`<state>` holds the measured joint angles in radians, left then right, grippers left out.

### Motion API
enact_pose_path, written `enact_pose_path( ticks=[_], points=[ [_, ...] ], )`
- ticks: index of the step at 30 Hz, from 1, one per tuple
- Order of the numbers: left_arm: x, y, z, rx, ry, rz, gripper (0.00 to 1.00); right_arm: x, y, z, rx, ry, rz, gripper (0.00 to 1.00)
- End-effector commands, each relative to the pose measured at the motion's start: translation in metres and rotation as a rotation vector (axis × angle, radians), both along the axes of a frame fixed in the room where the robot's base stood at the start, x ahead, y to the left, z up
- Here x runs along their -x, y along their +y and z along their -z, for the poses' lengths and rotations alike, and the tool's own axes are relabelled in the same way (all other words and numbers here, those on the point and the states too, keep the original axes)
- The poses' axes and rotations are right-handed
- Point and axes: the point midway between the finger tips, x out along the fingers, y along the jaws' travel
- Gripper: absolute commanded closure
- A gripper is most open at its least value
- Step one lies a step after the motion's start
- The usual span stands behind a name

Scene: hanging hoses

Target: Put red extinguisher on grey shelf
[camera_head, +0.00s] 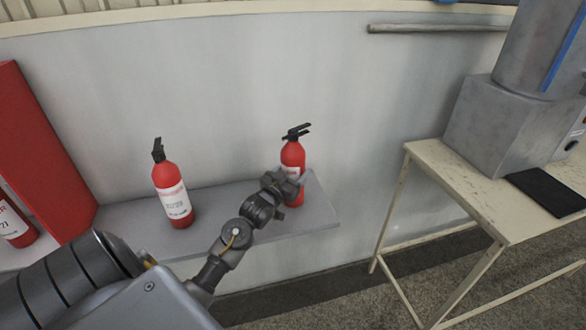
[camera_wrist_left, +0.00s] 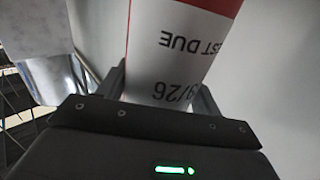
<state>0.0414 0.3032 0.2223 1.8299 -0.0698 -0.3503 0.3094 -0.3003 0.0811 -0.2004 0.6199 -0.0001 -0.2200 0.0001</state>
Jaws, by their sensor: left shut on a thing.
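A grey shelf (camera_head: 245,228) runs along the wall. A red extinguisher (camera_head: 293,157) with a black handle is upright at the shelf's right end, its base over or on the shelf; contact is hard to tell. My left gripper (camera_head: 290,184) is shut on this extinguisher around its lower body. In the left wrist view the extinguisher's white label (camera_wrist_left: 170,60) sits between the two fingers (camera_wrist_left: 160,90). A second red extinguisher (camera_head: 173,190) stands upright on the shelf further left. My right gripper is not in view.
A red panel or cabinet (camera_head: 40,150) stands at the left, with another red extinguisher (camera_head: 14,222) beside it. A cream table (camera_head: 470,190) at the right holds a grey metal box (camera_head: 490,125) and a black flat pad (camera_head: 545,192). Shelf space is bare between the two extinguishers.

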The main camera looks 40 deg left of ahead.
Motion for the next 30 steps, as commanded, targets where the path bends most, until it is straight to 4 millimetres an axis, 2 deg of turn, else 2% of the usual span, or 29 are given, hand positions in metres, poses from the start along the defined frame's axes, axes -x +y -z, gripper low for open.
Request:
enact_pose_path(
  ticks=[6, 7, 11, 12, 22, 26, 30],
  points=[
    [0.000, 0.000, -0.003, -0.002, -0.009, 0.000, 0.98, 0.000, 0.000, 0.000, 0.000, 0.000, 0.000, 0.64],
    [0.000, 0.000, 0.001, 0.000, 0.000, 0.000, 0.32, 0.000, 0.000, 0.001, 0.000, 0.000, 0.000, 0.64],
    [0.000, 0.000, 0.001, 0.000, 0.000, 0.000, 0.15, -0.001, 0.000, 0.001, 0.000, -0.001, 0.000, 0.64],
    [0.000, 0.000, 0.001, 0.000, 0.000, 0.000, 0.13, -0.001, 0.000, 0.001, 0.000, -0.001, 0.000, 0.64],
    [0.003, -0.001, 0.000, 0.000, 0.000, 0.001, 0.13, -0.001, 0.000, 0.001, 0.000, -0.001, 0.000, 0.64],
    [0.021, -0.004, 0.002, 0.000, 0.001, 0.001, 0.13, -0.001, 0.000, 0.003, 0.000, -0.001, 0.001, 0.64],
    [0.050, -0.009, 0.002, -0.001, 0.002, 0.001, 0.13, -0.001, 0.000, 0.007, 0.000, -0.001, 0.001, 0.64]
  ],
)
